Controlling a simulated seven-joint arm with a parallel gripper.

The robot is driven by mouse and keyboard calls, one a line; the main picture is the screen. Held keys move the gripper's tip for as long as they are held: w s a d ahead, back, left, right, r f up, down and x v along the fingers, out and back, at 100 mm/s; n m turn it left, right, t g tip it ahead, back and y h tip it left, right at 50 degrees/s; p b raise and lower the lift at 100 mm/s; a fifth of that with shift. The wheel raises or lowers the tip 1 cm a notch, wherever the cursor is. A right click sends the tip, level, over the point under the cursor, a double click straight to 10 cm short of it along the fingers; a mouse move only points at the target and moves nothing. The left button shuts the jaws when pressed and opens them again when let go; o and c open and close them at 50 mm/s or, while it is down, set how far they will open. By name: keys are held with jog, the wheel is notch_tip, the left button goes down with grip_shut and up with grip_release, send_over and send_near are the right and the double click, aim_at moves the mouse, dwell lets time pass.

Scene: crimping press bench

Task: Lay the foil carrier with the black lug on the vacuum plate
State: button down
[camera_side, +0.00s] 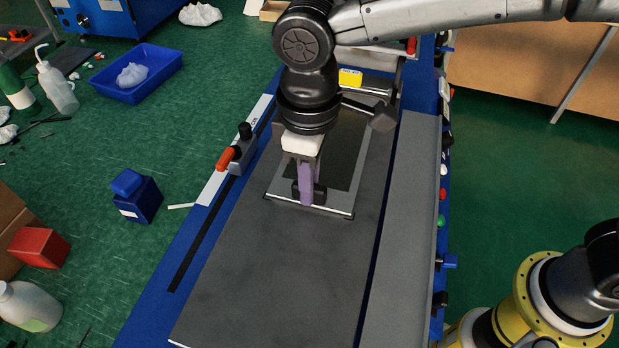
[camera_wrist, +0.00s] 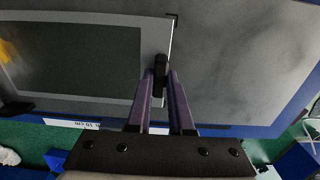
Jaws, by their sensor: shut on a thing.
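The foil carrier (camera_side: 352,165) is a flat light-grey frame with a dark middle. It is over the far part of the vacuum plate (camera_side: 270,265), a large dark-grey slab; whether it touches the plate or hovers just above, I cannot tell. It fills the left of the wrist view (camera_wrist: 85,60), with bare plate (camera_wrist: 235,70) to its right. The black lug (camera_wrist: 161,70) is at the carrier's near edge in the side view. My gripper (camera_side: 307,198), with purple fingers, is shut on the lug; its fingertips also show in the wrist view (camera_wrist: 161,90).
A clamp with an orange handle (camera_side: 226,158) stands at the plate's left edge. A long grey strip (camera_side: 404,235) runs along the right side. A blue block (camera_side: 136,195), a red block (camera_side: 38,247) and a blue tray (camera_side: 128,75) are on the green floor. The near plate is clear.

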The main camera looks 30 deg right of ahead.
jog(key=c, duration=1.3)
grip_release()
jog(key=shift+f, duration=0.15)
jog(key=o, duration=0.5)
notch_tip(320, 180, up, 12)
jog(key=shift+r, duration=0.2)
